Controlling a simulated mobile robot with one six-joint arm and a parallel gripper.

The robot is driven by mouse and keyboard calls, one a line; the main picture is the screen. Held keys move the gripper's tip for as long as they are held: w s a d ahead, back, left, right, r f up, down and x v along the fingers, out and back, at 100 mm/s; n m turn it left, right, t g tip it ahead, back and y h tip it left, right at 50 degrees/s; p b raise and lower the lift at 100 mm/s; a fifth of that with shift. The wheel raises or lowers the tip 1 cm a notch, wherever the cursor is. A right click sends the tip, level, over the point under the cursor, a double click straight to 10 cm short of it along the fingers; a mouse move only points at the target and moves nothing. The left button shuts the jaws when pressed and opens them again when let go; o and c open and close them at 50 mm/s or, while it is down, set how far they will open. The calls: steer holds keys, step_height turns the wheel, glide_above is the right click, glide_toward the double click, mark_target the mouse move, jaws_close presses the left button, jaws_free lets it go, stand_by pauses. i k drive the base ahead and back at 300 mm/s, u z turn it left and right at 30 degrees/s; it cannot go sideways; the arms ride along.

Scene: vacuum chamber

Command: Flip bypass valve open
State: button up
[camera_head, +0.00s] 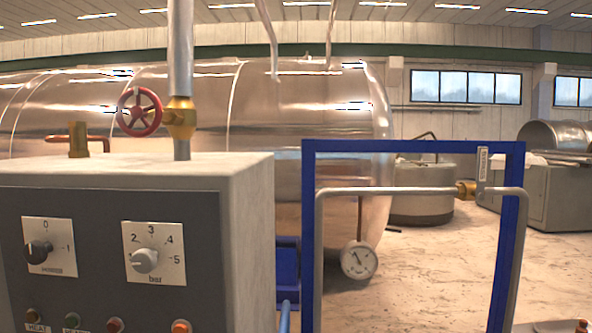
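A small brass valve (466,190) sits on the grey bent pipe (400,191) inside the blue frame at the right. Its flat grey lever (482,164) stands upright, across the line of the horizontal pipe, and carries a pale label too small to read. This looks like the bypass valve, but no readable text confirms it. Another brass valve (78,141) with a red-brown handle is behind the control box at the left. A red handwheel (139,111) is fitted to a brass body on the vertical pipe. My gripper is not in view.
A grey control box (246,220) with two knobs and several buttons fills the lower left. The blue frame (308,240) stands right of it. A round gauge (359,260) hangs before the large metal tank (300,110). Open floor (425,270) shows through the frame.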

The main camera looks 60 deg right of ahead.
mark_target(482, 163)
steer(key=z, duration=3.4)
steer(key=i, duration=0.35)
steer(key=u, duration=0.15)
